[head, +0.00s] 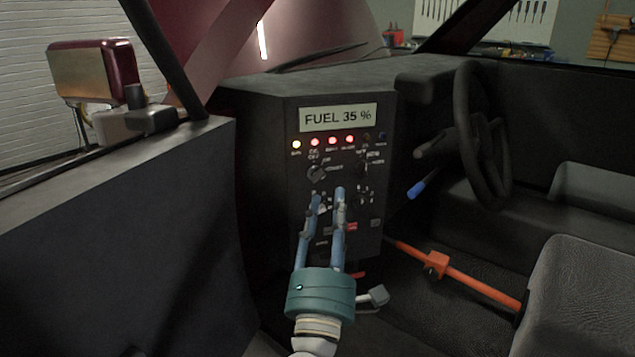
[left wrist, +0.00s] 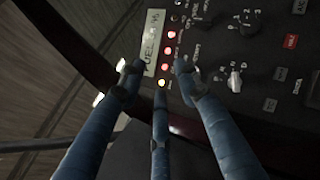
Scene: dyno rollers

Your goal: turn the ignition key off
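The dark control panel (head: 298,225) stands left of the steering wheel, its display reading "FUEL 35 %". A small silver-grey piece shows on a lower left switch in the left wrist view (left wrist: 235,78); it looks like the ignition key, but its label cannot be read. My left gripper (head: 328,196) points at the panel's lower half with blue fingers spread and nothing between them. In the left wrist view its fingertips (left wrist: 157,76) lie over the display and lamps, to the left of the silver piece. The fingers partly hide the lower switches in the head view. My right gripper is not in view.
One yellowish lamp (head: 297,144) and several red lamps (head: 332,140) are lit. A black knob (head: 316,172) sits above the fingers. The steering wheel (head: 483,135), an orange bar (head: 470,285) and a seat (head: 585,300) are to the right. The door (head: 120,230) closes off the left.

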